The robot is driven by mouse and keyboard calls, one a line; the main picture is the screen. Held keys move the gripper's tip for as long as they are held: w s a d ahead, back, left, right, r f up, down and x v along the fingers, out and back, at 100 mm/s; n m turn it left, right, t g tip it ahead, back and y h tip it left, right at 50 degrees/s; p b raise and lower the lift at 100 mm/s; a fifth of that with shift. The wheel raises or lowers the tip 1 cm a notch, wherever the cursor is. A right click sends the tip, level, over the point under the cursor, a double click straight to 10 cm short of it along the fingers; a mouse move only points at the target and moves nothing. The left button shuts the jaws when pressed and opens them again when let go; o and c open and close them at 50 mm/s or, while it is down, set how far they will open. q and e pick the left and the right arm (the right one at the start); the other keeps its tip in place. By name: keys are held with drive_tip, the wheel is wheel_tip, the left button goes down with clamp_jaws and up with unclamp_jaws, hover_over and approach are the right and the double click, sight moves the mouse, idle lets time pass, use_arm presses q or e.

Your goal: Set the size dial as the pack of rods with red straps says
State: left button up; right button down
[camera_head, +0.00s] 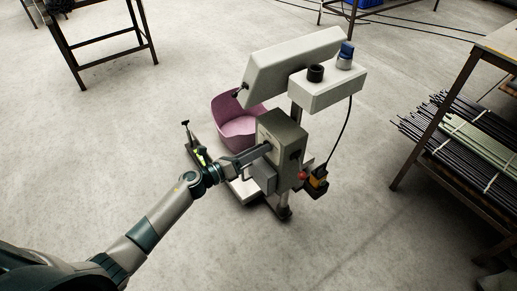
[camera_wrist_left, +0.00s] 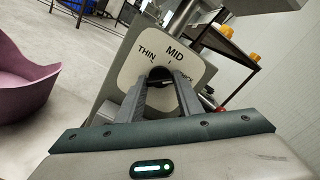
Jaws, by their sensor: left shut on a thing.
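My left gripper (camera_head: 266,148) reaches the grey machine box (camera_head: 287,135) from the left. In the left wrist view its fingers (camera_wrist_left: 160,82) are shut on the dark size dial knob (camera_wrist_left: 159,71). The pale dial plate (camera_wrist_left: 172,43) behind it reads THIN at left and MID at top; the word at right is partly covered by a finger. I cannot tell where the knob points. Bundles of dark and pale greenish rods (camera_head: 468,130) lie on a rack at the right. The straps that show look pale; I see no red straps. My right gripper is not in view.
The machine carries a slanted beige housing (camera_head: 290,72) and a box with a black and a blue knob (camera_head: 328,88). A purple bin (camera_head: 236,128) stands behind it. A red button (camera_head: 304,175) and yellow-black part are at its right. The floor around is mostly clear.

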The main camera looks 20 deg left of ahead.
use_arm(q)
drive_tip(key=n+p, duration=0.7)
drive_tip(key=n, duration=1.4)
drive_tip(key=shift+n+p, duration=0.3)
drive_tip(key=shift+n, duration=0.1)
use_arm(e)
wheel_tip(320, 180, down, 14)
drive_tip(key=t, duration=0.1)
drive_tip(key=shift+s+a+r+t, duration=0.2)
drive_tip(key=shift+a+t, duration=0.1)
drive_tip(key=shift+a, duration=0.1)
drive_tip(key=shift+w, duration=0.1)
use_arm(q)
drive_tip(key=o, duration=1.1)
drive_tip(key=shift+s, duration=0.1)
